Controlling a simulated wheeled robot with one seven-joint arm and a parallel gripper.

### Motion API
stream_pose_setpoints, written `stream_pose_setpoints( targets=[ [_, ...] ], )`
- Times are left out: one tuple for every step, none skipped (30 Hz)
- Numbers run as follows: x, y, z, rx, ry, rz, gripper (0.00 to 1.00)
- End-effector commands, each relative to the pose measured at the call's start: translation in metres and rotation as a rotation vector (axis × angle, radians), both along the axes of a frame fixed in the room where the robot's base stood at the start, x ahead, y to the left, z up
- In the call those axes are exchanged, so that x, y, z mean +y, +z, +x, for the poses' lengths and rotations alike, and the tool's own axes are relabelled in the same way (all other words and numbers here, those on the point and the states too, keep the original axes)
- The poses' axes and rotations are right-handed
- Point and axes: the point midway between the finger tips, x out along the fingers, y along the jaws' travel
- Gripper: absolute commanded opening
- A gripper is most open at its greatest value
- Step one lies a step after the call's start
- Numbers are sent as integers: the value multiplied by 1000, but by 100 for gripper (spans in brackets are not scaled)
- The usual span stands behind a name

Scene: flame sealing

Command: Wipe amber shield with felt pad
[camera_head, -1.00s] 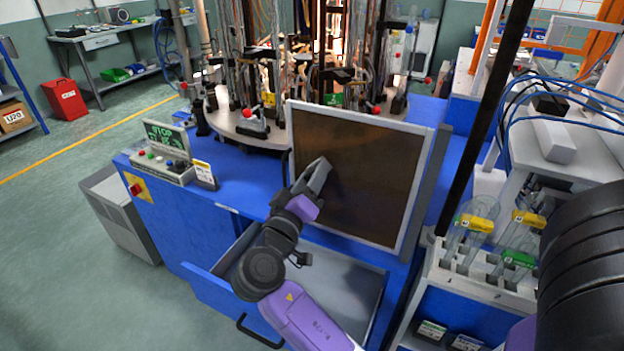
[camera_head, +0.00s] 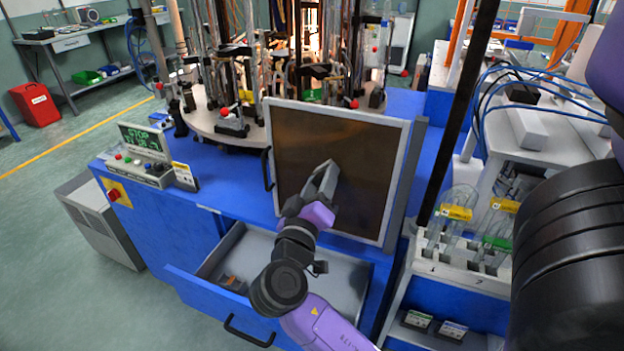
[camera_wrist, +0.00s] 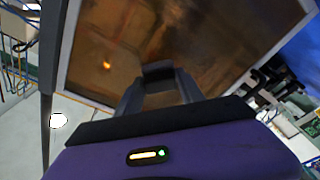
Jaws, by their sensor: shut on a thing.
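The amber shield (camera_head: 300,150) is a dark brown pane in a pale frame, standing upright at the front of the blue machine. It fills much of the wrist view (camera_wrist: 200,40). I cannot tell for certain whether the pad touches the pane. In the head view the pad is hidden by the fingers.
An open drawer (camera_head: 345,278) sits below the shield, under my arm, with small items at its left end. A control box (camera_head: 145,150) stands on the blue top at left. A rack of glass vessels (camera_head: 470,262) stands at right. Burner tooling (camera_head: 230,125) is behind the shield.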

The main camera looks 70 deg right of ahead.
Motion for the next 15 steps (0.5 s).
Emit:
stream_pose_setpoints(
  targets=[
    [-1,-1,-5,2,-2,-1,12],
    [-1,-1,-7,2,-2,-1,12],
    [-1,0,-10,1,-2,-1,12],
    [-1,0,-12,1,-2,-1,12],
    [-1,0,-13,1,-2,-1,12],
    [-1,0,-15,1,-2,-1,12],
    [-1,0,-16,1,-3,0,12],
    [-1,0,-16,1,-3,0,12],
    [-1,0,-17,1,-4,-1,12],
    [-1,0,-17,1,-4,-1,12],
    [-1,0,-17,1,-4,-1,12],
    [-1,0,-17,1,-4,0,12],
    [-1,0,-17,1,-4,0,12],
    [-1,0,-17,1,-5,-1,12],
    [-1,0,-17,1,-5,-1,12]
  ],
)
